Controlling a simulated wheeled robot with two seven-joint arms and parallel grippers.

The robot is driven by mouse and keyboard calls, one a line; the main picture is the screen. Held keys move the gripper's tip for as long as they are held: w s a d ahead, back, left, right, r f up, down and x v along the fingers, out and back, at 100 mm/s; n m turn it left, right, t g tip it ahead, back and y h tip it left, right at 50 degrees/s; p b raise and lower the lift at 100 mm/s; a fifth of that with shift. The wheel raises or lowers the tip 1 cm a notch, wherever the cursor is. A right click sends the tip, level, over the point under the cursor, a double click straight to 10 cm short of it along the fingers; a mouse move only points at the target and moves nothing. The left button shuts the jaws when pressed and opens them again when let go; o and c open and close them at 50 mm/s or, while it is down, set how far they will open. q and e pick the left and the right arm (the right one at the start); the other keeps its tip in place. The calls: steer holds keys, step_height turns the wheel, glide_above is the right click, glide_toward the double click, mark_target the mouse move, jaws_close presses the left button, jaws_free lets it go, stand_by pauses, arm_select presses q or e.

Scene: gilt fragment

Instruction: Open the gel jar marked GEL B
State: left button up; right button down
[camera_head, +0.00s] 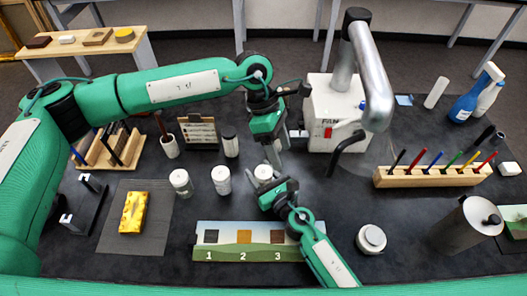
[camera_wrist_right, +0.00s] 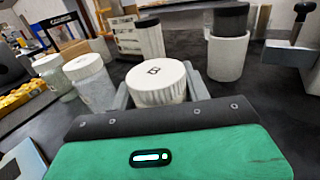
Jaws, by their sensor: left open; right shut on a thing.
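The gel jar marked B (camera_wrist_right: 162,82) has a white ribbed lid with a black B on top. Its lid also shows in the head view (camera_head: 263,172), at the table's middle. My right gripper (camera_head: 270,186) is shut on this jar, which stands upright with its lid on. Its fingers show on both sides of the jar in the right wrist view. My left gripper (camera_head: 272,150) is open, pointing down just behind and above the jar. Two similar white-lidded jars (camera_head: 221,179) (camera_head: 181,181) stand to the left.
A numbered panel (camera_head: 255,253) lies in front. A black-topped container (camera_head: 230,146) and a card stand (camera_head: 198,146) are behind the jars. A boxy machine with a silver duct (camera_head: 320,110) is behind right. A round white-topped container (camera_head: 371,238) stands right; dark table around it is clear.

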arm_select(q)
steer(key=w+d+r+n+g+h, duration=0.1)
steer(key=d+r+n+h, duration=0.4)
steer(key=r, duration=0.4)
steer(key=w+d+r+n+g+h, duration=0.1)
steer(key=d+r+n+h, duration=0.1)
steer(key=d+r+h, duration=0.5)
steer(key=w+n+t, duration=0.3)
steer(key=w+r+n+t, duration=0.1)
steer(key=w+n+t, duration=0.2)
steer(key=w+n, duration=0.1)
steer(key=w+n+t, duration=0.2)
steer(key=w+n, duration=0.1)
steer(key=n, duration=0.1)
steer(key=shift+w+d+r+t+h, duration=0.2)
steer(key=shift+t+h, duration=0.1)
steer(key=shift+t, duration=0.1)
steer(key=n+g+y, duration=0.3)
steer(key=n+y, duration=0.4)
steer(key=y, duration=0.9)
glide_above(264, 172)
steer(key=f, duration=2.2)
steer(key=shift+w+d, duration=0.15)
steer(key=shift+w, duration=0.05)
steer(key=shift+s+a+f, duration=0.15)
steer(key=shift+a+f, duration=0.05)
steer(key=shift+f, duration=0.45)
steer(key=shift+n, duration=0.3)
step_height(264, 172, down, 7)
steer(key=shift+r, duration=0.1)
